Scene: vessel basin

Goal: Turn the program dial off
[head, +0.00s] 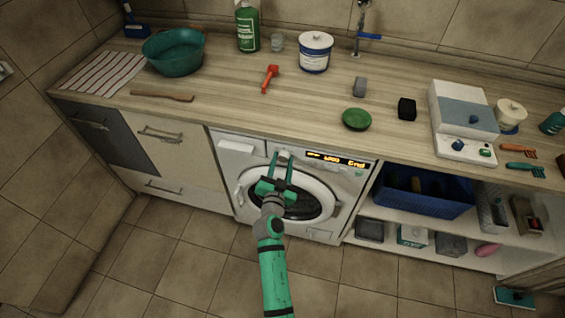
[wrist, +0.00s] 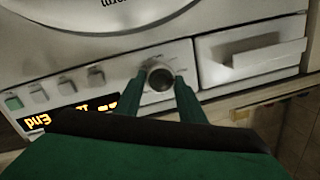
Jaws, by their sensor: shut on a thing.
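The dial's pointer is too small to read.
The detergent drawer (wrist: 250,55) is beside the dial. The wooden counter (head: 220,98) above holds a teal basin (head: 174,52), a red tool (head: 269,78) and a green round thing (head: 356,119). A blue crate (head: 421,197) sits on the shelf to the right.

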